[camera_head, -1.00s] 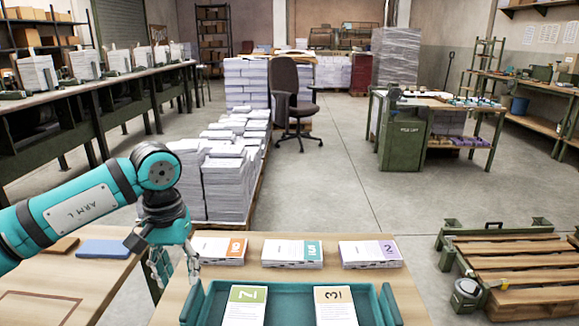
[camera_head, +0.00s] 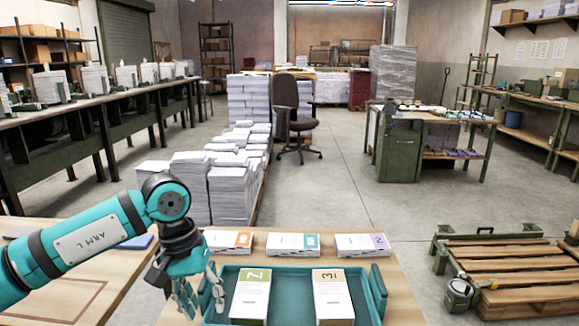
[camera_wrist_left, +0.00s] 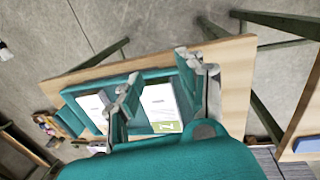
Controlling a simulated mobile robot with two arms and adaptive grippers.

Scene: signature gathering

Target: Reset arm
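My left arm (camera_head: 90,245) comes in from the left in the head view, bent at the elbow. Its gripper (camera_head: 200,298) hangs beside the left end of a teal tray (camera_head: 285,271). The left wrist view shows this gripper (camera_wrist_left: 158,85) with its fingers spread apart and nothing between them, above the tray. Two booklets lie in the tray: one with a green band and a 2-like mark (camera_head: 250,300) and one with an ochre band marked 3 (camera_head: 333,300). My right gripper is not in view.
Behind the tray, three booklet stacks stand in a row: orange (camera_head: 229,241), teal (camera_head: 292,244) and purple (camera_head: 362,245). A second wooden table (camera_head: 40,285) is at left. Pallets (camera_head: 500,262) lie on the floor at right. Open floor (camera_head: 350,185) extends beyond the table.

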